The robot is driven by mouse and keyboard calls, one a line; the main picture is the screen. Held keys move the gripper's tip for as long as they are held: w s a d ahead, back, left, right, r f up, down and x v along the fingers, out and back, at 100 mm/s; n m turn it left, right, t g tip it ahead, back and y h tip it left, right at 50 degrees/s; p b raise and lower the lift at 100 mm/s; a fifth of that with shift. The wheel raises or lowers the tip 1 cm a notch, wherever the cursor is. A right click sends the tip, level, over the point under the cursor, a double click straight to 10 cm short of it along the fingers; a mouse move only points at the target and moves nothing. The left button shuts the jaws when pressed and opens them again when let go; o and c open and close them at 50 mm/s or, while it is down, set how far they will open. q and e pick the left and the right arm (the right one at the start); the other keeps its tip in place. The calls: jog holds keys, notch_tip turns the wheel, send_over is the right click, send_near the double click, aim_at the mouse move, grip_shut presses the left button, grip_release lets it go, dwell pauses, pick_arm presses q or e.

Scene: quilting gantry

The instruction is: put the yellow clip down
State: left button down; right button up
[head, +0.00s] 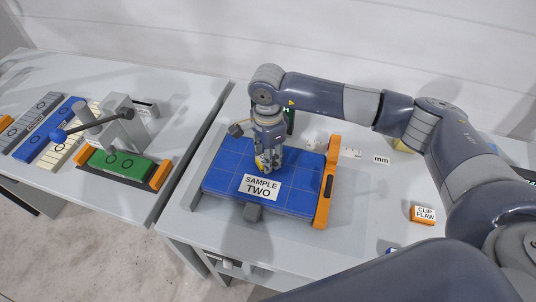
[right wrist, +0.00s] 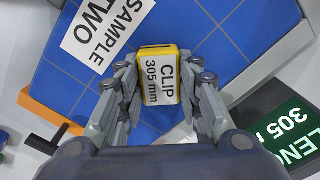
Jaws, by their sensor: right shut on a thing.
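The yellow clip (right wrist: 158,82), with a white label reading "CLIP 305 mm", sits between the fingers of my right gripper (right wrist: 160,72), which is shut on it. In the head view my right gripper (head: 267,163) points down over the blue gridded panel marked "SAMPLE TWO" (head: 225,183), and only a little of the clip shows. The panel also fills much of the right wrist view (right wrist: 85,85). I cannot tell whether the clip touches the panel. My left gripper is not in view.
An orange bar (head: 328,182) runs along the panel's right side. A dark green length sign (right wrist: 292,125) stands near the gripper. An orange "CLIP FLAW" block (head: 423,214) lies at right. A second table at left holds a green block (head: 122,165) and a blue-knobbed lever (head: 100,124).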

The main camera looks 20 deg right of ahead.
jog(key=o, duration=1.1)
jog(key=shift+r, duration=0.2)
notch_tip(320, 180, up, 12)
jog(key=b, duration=0.4)
jog(key=shift+f, duration=0.1)
